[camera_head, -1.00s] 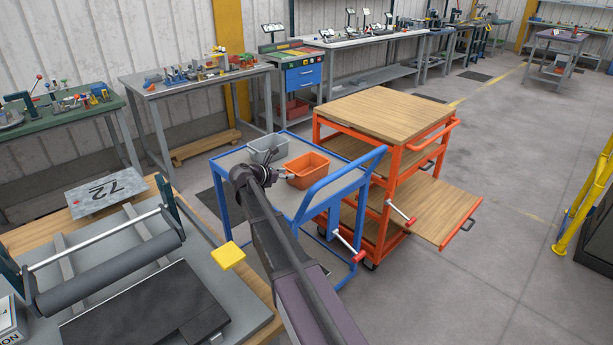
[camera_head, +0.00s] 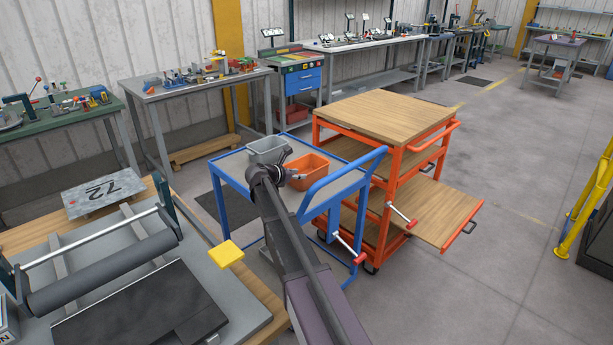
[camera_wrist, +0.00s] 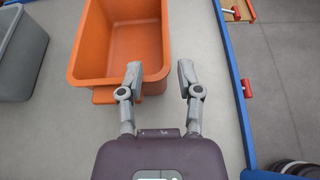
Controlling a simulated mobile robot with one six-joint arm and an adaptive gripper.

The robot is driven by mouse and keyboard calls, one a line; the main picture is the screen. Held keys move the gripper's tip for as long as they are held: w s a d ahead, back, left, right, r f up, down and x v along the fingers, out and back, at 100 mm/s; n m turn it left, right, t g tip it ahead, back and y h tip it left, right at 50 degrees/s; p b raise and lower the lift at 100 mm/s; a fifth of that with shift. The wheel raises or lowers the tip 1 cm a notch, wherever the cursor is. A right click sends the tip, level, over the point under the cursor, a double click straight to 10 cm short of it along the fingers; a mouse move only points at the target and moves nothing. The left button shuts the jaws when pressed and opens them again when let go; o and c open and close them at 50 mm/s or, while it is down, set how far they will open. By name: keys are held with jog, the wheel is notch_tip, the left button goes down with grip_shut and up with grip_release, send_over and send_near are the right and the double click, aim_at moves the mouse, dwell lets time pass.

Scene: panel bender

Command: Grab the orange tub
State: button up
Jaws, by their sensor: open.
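The orange tub (camera_head: 307,170) stands upright on the top of the blue cart (camera_head: 233,170), beside a grey tub (camera_head: 267,149). In the wrist view the orange tub (camera_wrist: 122,45) is at the upper middle, open and empty, with its near wall facing me. My gripper (camera_wrist: 159,80) is open and empty. Its left finger overlaps the tub's near right part in the picture, and its right finger is to the right of the tub. Whether a finger touches the tub I cannot tell. In the head view my gripper (camera_head: 290,175) is partly hidden by my arm.
The grey tub (camera_wrist: 20,55) is left of the orange tub, with a gap between. The cart's blue rim (camera_wrist: 233,85) runs along the right. An orange trolley with wooden shelves (camera_head: 388,117) stands close right of the cart. A bench with a roller (camera_head: 105,270) is at front left.

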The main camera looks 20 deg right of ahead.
jog(key=shift+b+x, duration=0.95)
jog(key=shift+x, duration=1.45)
jog(key=shift+s+f, duration=0.15)
jog(key=shift+s, duration=0.1)
grip_shut()
